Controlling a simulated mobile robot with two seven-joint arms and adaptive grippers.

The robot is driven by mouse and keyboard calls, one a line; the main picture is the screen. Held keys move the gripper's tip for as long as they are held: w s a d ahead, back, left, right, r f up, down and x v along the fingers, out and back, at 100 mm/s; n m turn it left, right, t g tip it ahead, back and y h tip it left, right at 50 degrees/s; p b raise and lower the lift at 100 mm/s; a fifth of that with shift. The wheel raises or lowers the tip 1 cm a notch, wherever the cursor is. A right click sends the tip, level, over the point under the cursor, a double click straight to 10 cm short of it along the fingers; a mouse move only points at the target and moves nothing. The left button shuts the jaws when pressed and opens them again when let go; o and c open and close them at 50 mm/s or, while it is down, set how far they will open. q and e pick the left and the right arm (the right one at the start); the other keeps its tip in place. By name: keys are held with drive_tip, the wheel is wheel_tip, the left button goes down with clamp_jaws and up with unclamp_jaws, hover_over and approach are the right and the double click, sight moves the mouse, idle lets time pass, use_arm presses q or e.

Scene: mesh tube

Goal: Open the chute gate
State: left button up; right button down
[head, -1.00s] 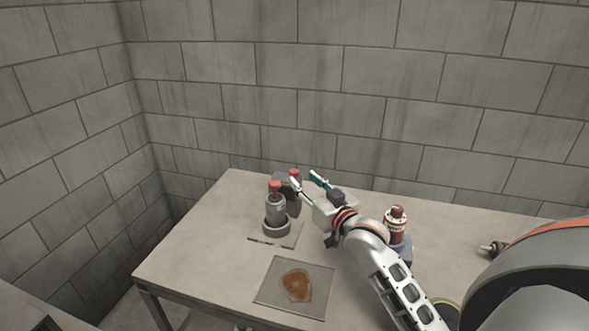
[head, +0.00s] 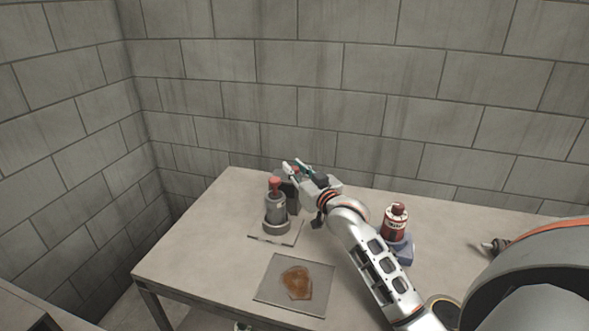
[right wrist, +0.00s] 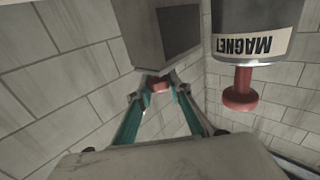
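A grey cylinder (head: 275,208) with a red knob (head: 275,186) on top stands on a base plate at the left of the table. Its "MAGNET" label (right wrist: 253,45) appears upside down in the right wrist view. A dark block (head: 291,197) stands just behind it. My right gripper (head: 292,167) is above this block. In the right wrist view its two fingers reach either side of a small red part (right wrist: 159,84) at the dark block's end (right wrist: 158,40). I cannot tell whether they grip it. My left gripper is not in view.
A red bottle (head: 395,222) stands in a blue-grey holder (head: 402,248) to the right. A flat grey plate with a brown patch (head: 297,283) lies in front. The table (head: 205,250) is bare at front left. A block wall (head: 300,80) rises behind.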

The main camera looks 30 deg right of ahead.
drive_tip(key=s+d+p, duration=0.2)
drive_tip(key=s+d, duration=0.1)
drive_tip(key=shift+s, duration=0.3)
drive_tip(key=c, duration=1.8)
unclamp_jaws()
drive_tip(key=s, duration=0.8)
drive_tip(key=s+a, duration=0.1)
drive_tip(key=s, duration=0.3)
